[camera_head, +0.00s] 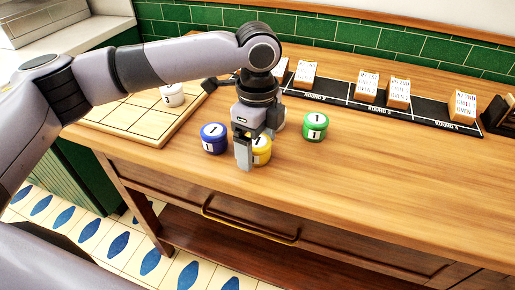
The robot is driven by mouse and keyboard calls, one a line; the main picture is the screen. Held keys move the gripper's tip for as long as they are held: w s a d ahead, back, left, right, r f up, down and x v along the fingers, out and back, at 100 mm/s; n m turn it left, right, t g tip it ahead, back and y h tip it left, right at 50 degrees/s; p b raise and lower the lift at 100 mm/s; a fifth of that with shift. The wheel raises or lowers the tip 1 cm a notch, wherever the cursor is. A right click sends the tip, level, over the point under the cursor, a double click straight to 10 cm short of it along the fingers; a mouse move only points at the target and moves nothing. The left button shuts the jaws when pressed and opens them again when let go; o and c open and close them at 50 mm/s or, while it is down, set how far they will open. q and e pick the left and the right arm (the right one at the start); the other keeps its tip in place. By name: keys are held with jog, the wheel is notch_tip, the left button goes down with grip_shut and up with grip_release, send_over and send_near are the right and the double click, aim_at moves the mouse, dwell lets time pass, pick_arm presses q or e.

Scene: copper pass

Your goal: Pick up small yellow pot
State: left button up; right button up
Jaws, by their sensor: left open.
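The small yellow pot (262,150) stands on the wooden counter near its front edge, with a dark "1" on its lid and a white label on its side. My left gripper (245,157) points down right at it, open. One finger stands in front of the pot's left side and hides part of it. I cannot tell whether the fingers touch the pot. My right gripper is not in view.
A blue pot (214,138) stands close on the left and a green pot (315,127) on the right. A white pot (172,95) sits on a wooden board (130,118). A black strip (330,92) with labelled blocks lies behind. The counter's right is clear.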

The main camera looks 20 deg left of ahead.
pick_arm(q)
jog(key=shift+f, duration=0.2)
jog(key=c, duration=1.2)
jog(key=shift+r, duration=0.1)
